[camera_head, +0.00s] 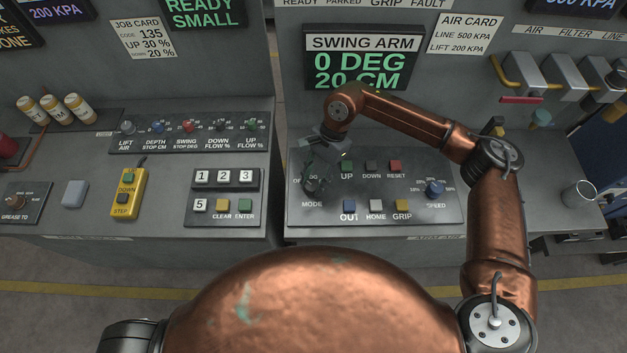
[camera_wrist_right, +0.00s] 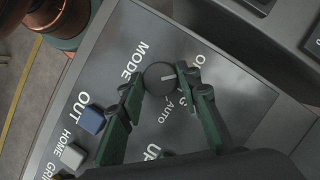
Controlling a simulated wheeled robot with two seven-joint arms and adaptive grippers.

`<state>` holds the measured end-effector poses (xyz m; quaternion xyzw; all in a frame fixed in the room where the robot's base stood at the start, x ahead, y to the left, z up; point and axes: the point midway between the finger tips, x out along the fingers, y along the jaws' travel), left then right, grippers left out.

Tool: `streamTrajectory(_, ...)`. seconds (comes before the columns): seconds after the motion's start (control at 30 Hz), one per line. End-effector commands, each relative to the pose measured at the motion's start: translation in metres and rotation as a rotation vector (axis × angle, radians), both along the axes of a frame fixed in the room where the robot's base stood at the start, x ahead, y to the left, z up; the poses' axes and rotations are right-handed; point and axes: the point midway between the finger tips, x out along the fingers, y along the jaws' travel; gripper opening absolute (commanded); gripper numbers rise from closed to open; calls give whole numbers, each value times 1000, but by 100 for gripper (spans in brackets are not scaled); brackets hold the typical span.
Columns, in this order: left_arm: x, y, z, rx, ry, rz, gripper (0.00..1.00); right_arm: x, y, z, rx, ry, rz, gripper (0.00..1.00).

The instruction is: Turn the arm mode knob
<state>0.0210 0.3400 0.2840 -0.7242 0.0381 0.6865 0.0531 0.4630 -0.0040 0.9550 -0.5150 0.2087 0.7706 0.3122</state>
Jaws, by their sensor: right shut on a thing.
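The arm mode knob (camera_head: 312,187) is a dark round knob at the left of the swing arm panel, above the word MODE. My right gripper (camera_head: 318,170) reaches down over the knob. Its green fingers (camera_wrist_right: 161,82) stand on either side of the knob, shut on it. The fingers hide part of the labels around the knob. My left gripper is not in view.
Beside the knob are UP, DOWN and RESET buttons (camera_head: 371,166), OUT, HOME and GRIP buttons (camera_head: 376,206) and a blue SPEED knob (camera_head: 434,187). The swing arm display (camera_head: 362,64) reads 0 DEG, 20 CM. A metal cup (camera_head: 578,194) stands at the right.

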Motion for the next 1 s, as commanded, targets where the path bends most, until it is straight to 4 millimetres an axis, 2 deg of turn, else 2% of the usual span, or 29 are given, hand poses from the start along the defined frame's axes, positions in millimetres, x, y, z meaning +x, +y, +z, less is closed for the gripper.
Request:
streamTrajectory(0.07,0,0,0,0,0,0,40,0,0,-1,0,0,1,7)
streamTrajectory(0.1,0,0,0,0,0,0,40,0,0,-1,0,0,1,32)
streamTrajectory(0.33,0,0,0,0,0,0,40,0,0,0,0,0,0,48)
streamTrajectory(0.7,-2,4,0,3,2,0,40,2,-1,5,0,0,-1,49)
streamTrajectory(0.87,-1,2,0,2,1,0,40,9,-7,28,1,-3,-1,49)
streamTrajectory(1.0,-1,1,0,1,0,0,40,18,-16,56,0,-4,-1,49)
